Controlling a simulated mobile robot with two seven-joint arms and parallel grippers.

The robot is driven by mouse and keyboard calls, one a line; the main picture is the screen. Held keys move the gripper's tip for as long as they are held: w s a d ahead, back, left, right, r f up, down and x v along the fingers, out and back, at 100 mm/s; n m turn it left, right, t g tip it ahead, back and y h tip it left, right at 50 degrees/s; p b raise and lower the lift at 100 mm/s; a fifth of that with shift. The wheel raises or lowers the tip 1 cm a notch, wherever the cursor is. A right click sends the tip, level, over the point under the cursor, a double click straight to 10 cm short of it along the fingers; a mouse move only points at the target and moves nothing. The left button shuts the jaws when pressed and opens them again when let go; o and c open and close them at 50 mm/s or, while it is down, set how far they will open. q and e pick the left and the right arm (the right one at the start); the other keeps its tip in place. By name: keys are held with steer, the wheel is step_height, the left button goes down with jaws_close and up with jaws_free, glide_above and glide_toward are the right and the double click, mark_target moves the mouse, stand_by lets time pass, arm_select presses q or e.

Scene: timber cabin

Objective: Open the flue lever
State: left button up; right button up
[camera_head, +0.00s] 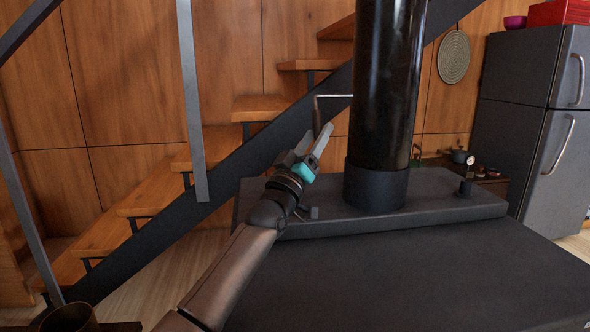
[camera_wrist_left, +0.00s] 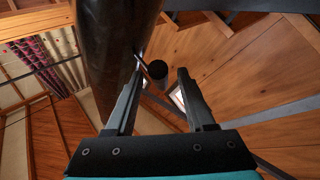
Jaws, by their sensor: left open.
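The flue lever (camera_head: 318,106) is a thin metal rod that leaves the left side of the black stove pipe (camera_head: 385,90) and bends down to a dark handle. In the left wrist view the dark round end of the lever's handle (camera_wrist_left: 157,69) shows between my fingertips, beside the pipe (camera_wrist_left: 112,60). My left gripper (camera_head: 316,134) is open, its fingers pointing up just below the handle. Its fingers also show spread in the left wrist view (camera_wrist_left: 160,76). I see no finger closed on the handle. The handle's lower end is partly hidden by the fingers. My right gripper is not in view.
The dark stove top (camera_head: 400,275) lies below, with a raised ledge (camera_head: 450,190) under the pipe. A wooden staircase (camera_head: 262,107) with a dark stringer rises behind. A grey fridge (camera_head: 518,110) stands at the right. Open air lies left of the pipe.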

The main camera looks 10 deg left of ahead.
arm_select(q)
steer(key=p+v, duration=0.1)
steer(key=v, duration=0.2)
steer(key=shift+s+a+f, duration=0.1)
steer(key=shift+s, duration=0.1)
steer(key=p+v, duration=0.2)
steer(key=v, duration=0.5)
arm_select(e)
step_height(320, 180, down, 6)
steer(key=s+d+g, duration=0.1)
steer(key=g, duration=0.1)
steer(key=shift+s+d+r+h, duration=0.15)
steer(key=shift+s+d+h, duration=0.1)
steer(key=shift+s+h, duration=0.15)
